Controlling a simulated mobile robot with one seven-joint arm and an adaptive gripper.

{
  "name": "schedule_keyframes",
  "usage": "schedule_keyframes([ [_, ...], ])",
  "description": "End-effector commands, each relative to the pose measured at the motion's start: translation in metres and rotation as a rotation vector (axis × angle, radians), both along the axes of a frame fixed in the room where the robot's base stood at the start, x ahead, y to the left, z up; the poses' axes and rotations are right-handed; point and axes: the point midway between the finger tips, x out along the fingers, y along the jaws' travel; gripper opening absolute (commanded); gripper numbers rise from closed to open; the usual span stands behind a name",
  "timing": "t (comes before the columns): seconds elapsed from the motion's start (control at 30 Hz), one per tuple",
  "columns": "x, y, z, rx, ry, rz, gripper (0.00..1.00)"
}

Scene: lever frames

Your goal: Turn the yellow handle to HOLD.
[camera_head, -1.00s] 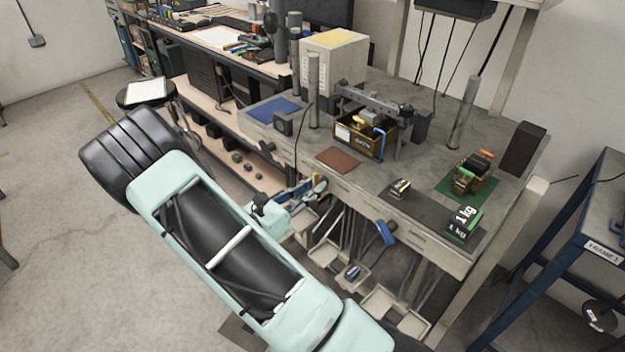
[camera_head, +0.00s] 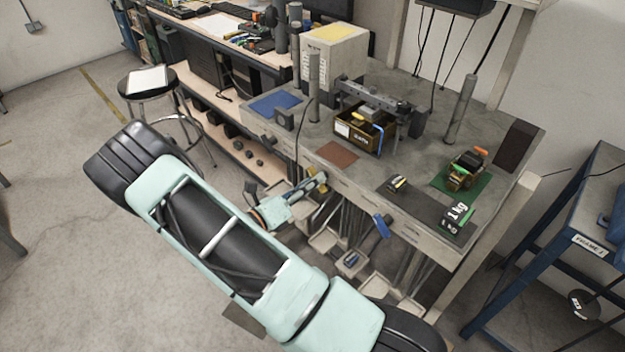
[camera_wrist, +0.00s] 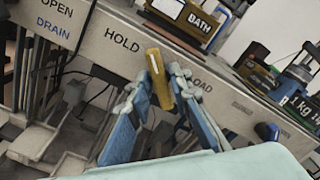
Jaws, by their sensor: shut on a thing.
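The yellow handle (camera_wrist: 158,80) stands in front of the pale bench-edge panel in the wrist view, leaning slightly, with its upper end between the words HOLD (camera_wrist: 122,40) and LOAD (camera_wrist: 202,82), closer to HOLD. My gripper (camera_wrist: 156,92) is shut on it, with one blue-and-grey finger on each side. In the head view the yellow handle (camera_head: 317,182) is a small patch at the bench's front edge, partly hidden by my gripper (camera_head: 314,184). The handle's lower end and pivot are hard to make out.
A blue handle (camera_head: 381,226) sticks out from the same panel to the right. Trays (camera_head: 350,262) and rods are below the bench edge. A brown BATH box (camera_head: 362,138) stands on the bench. The words OPEN and DRAIN (camera_wrist: 52,32) are left of HOLD.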

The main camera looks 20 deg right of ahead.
Motion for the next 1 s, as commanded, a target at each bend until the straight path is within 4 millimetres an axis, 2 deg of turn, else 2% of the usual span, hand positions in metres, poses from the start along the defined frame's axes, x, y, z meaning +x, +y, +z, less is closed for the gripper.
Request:
schedule_keyframes([
  [0.47, 0.000, 0.000, -0.001, -0.002, 0.013, 0.001, 0.00],
  [0.5, 0.000, 0.000, -0.001, -0.002, 0.013, 0.001, 0.22],
  [0.57, 0.000, 0.000, -0.001, -0.002, 0.013, 0.001, 0.28],
  [0.87, 0.000, 0.001, 0.000, -0.003, 0.012, 0.001, 0.29],
  [1.0, -0.004, 0.014, -0.001, -0.002, 0.012, 0.005, 0.29],
])
